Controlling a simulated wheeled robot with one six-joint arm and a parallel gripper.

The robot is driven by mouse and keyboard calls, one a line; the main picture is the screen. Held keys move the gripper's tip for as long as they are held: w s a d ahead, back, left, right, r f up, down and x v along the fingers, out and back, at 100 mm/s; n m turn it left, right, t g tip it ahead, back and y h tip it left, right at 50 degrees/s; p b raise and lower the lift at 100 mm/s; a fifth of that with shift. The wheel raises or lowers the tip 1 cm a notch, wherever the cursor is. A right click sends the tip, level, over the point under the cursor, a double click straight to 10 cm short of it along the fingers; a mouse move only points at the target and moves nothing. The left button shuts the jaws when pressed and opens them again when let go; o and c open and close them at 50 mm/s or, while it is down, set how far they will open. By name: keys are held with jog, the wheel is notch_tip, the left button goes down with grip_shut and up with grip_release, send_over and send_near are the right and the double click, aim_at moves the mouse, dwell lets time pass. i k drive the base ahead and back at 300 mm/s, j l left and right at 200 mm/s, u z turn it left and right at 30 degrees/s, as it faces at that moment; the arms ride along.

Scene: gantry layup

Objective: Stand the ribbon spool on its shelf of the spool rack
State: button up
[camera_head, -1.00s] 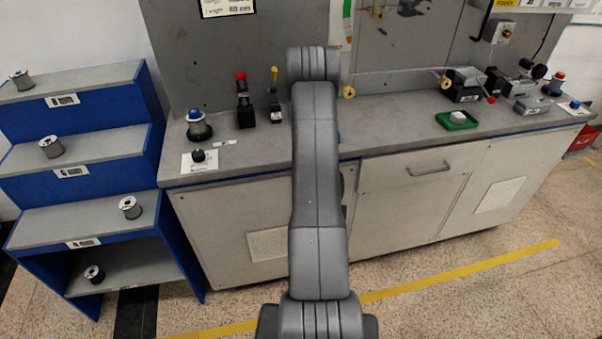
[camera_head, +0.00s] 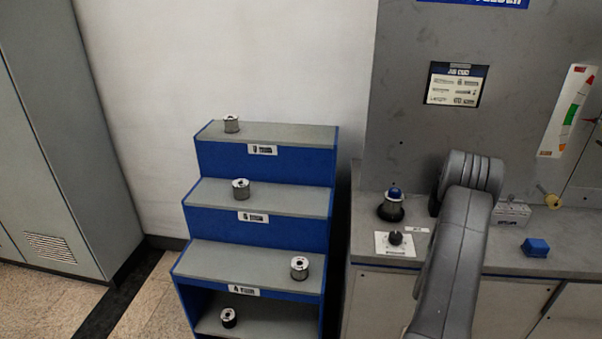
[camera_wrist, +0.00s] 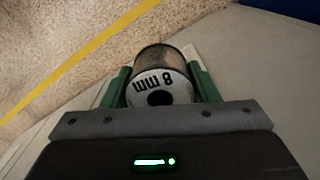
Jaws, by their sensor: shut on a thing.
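The ribbon spool (camera_wrist: 161,76) is in my gripper (camera_wrist: 162,84) in the wrist view. Its pale end face reads "8 mm", upside down in the picture, around a dark centre hole. The green fingers are shut on its two sides. The spool rack (camera_head: 326,225) is blue with grey stepped shelves, left of centre in the head view. Spools stand on its top shelf (camera_head: 290,134), second shelf (camera_head: 285,198), third shelf (camera_head: 235,262) and bottom shelf (camera_head: 275,318). White label plates sit on the upper three fronts; their figures are hard to read. My gripper is out of the head view.
A grey cabinet (camera_head: 55,140) stands left of the rack, with floor between.

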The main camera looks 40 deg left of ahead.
aim_at(282, 134)
jog(key=k+j, duration=0.1)
jog(key=j, duration=0.3)
jog(key=j+z, duration=0.15)
jog(key=j, duration=0.2)
jog(key=k+j, duration=0.15)
jog(key=j, duration=0.2)
jog(key=k+j+z, duration=0.1)
jog(key=j, duration=0.3)
jog(key=k+j+z, duration=0.1)
jog(key=j, duration=0.25)
